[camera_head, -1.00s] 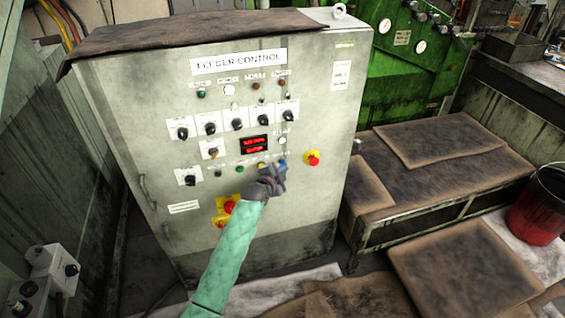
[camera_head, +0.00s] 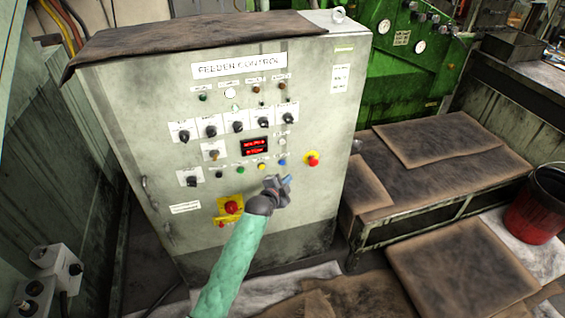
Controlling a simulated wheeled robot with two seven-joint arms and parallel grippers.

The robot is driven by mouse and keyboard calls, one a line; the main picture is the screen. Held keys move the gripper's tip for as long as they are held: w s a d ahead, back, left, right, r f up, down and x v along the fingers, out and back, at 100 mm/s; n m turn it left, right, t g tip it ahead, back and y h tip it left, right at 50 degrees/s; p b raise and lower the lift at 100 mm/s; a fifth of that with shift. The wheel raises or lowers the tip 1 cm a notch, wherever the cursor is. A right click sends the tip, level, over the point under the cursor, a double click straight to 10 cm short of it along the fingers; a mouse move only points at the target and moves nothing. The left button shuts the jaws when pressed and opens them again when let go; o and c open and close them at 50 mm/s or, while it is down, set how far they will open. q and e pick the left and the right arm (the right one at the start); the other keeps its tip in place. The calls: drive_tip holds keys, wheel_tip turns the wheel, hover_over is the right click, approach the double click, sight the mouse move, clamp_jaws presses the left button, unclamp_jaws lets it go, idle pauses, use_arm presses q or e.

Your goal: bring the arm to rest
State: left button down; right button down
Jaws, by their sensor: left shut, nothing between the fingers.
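My left gripper (camera_head: 284,184) is shut and empty. It shows in front of the lower right part of the feeder control cabinet (camera_head: 310,215), below the row of small buttons. My left arm, in a green sleeve, comes up from the bottom of the view. A blue button (camera_head: 282,162) shows just above the fingertips, with a small gap in the picture. A yellow button (camera_head: 262,166) and a green button (camera_head: 240,170) are to its left. My right gripper is not in view.
A low bench (camera_head: 372,235) with brown mats stands to the right. A red bucket (camera_head: 535,215) is at the right edge.

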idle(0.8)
use_arm(q)
drive_tip(key=s+a+f+n+g+y, duration=0.2)
drive_tip(key=s+a+f+n, duration=0.25)
drive_tip(key=f, duration=0.55)
drive_tip(key=s+a+f+n+g+y+b, duration=0.1)
drive_tip(key=s+a+f+n+g, duration=0.3)
drive_tip(key=f, duration=0.7)
drive_tip(key=s+a+f+n+y, duration=0.25)
drive_tip(key=s+f+n, duration=0.3)
drive_tip(key=f, duration=0.45)
drive_tip(key=s+a+f+g+b, duration=0.1)
drive_tip(key=s+a+f+g, duration=0.1)
drive_tip(key=s+f, duration=0.6)
drive_tip(key=s+a+f+g, duration=0.2)
drive_tip(key=s+f, duration=0.6)
drive_tip(key=s, duration=1)
drive_tip(key=s+a+f+g+b, duration=0.1)
drive_tip(key=s+a+f, duration=0.3)
drive_tip(key=s+f, duration=0.4)
drive_tip(key=s+g+y, duration=0.1)
drive_tip(key=s, duration=0.5)
drive_tip(key=shift+n+b, duration=0.3)
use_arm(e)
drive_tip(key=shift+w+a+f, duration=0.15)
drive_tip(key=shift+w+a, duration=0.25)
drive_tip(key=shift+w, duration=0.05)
